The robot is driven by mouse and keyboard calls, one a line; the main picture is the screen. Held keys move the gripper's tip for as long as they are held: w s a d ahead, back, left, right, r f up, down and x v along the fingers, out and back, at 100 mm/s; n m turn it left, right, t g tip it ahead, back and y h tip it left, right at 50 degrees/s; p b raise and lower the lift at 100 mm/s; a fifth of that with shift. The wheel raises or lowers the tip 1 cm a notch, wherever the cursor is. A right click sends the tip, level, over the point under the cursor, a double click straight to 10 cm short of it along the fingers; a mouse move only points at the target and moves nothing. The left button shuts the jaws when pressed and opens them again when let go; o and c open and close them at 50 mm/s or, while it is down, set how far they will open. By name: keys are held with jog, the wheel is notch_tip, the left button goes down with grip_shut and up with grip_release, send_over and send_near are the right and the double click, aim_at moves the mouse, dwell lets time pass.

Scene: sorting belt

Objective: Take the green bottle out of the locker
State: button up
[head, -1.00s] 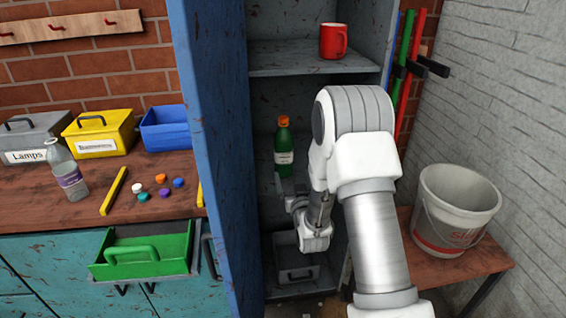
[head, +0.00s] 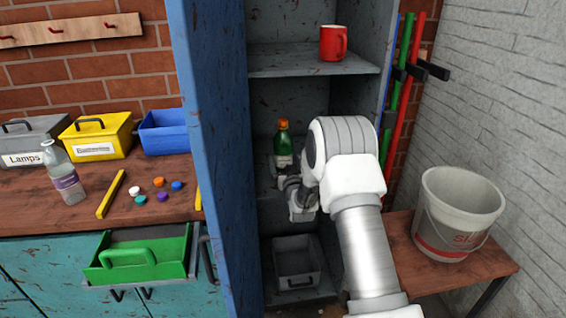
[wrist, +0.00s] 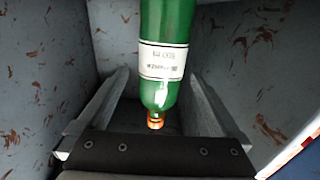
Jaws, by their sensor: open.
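The green bottle (head: 283,148) with an orange cap and a white label stands upright on the middle shelf of the open blue-grey locker (head: 218,150). In the wrist view the bottle (wrist: 165,30) appears upside down, between the two open fingers of my gripper (wrist: 158,112). I cannot tell whether either finger touches it. In the head view my gripper (head: 283,178) is at the lower part of the bottle, and my wrist and arm hide much of it.
A red mug (head: 333,43) stands on the shelf above. A grey bin (head: 296,268) sits in the locker's bottom. The open locker door is on the left. A bucket (head: 455,213) stands on a low bench (head: 400,235) at right. A workbench (head: 110,215) is at left.

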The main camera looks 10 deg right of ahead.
aim_at(283, 152)
jog(key=shift+w+a+b, duration=0.1)
jog(key=shift+w+b, duration=0.55)
jog(key=shift+w, duration=2.05)
jog(key=c, duration=1.6)
